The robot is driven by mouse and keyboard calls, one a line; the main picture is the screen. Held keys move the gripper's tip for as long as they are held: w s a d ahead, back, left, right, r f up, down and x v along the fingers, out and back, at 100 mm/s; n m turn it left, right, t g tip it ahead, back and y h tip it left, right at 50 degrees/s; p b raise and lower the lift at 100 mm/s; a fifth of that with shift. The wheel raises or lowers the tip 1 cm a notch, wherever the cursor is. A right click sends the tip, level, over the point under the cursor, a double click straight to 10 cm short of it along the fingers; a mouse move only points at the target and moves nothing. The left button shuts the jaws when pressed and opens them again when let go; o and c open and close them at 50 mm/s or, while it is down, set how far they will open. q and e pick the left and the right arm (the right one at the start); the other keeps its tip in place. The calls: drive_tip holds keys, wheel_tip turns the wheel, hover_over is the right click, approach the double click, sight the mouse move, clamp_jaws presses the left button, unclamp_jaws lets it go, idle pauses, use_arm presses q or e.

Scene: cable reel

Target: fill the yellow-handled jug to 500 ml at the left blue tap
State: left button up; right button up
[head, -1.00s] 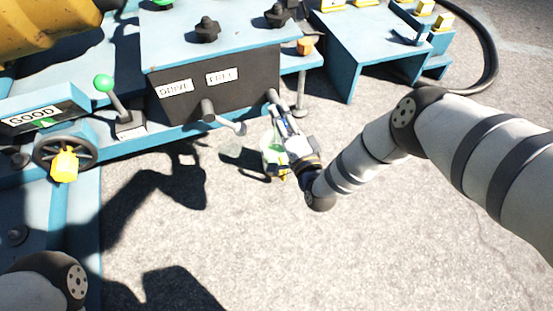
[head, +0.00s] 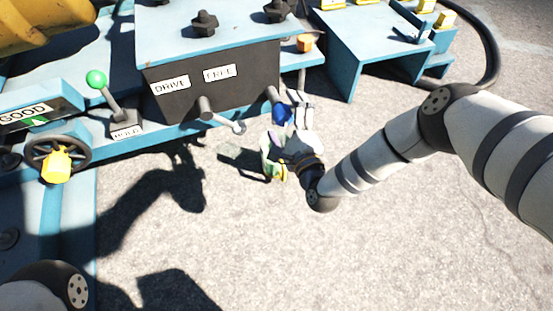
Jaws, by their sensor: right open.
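The jug (head: 267,148) is a pale, clear vessel on the ground below the dark-fronted box, with a yellow part, likely its handle (head: 279,173), at its lower right. My right gripper partly hides it, and its fill level cannot be read. A blue tap knob (head: 282,115) shows at the end of a short dark pipe just above the jug. My right gripper (head: 303,112) is open, with its fingers just right of the blue knob and its wrist over the jug's right side. Whether it touches either is unclear. My left gripper is out of view; only part of that arm shows.
The box (head: 222,95) carries DRIVE and FREE labels, with a grey crank (head: 228,124) left of the tap. A green-knobbed lever (head: 97,79) and a yellow-gripped handwheel (head: 57,160) stand at left. A blue bench (head: 365,45) stands upper right. Ground below is clear.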

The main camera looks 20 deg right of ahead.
drive_tip(key=shift+s, duration=0.15)
drive_tip(key=s+p, duration=0.2)
drive_tip(key=s, duration=0.2)
drive_tip(key=shift+s+r, duration=0.1)
drive_tip(key=shift+s, duration=0.05)
drive_tip(key=shift+s+d, duration=0.1)
drive_tip(key=shift+s, duration=0.65)
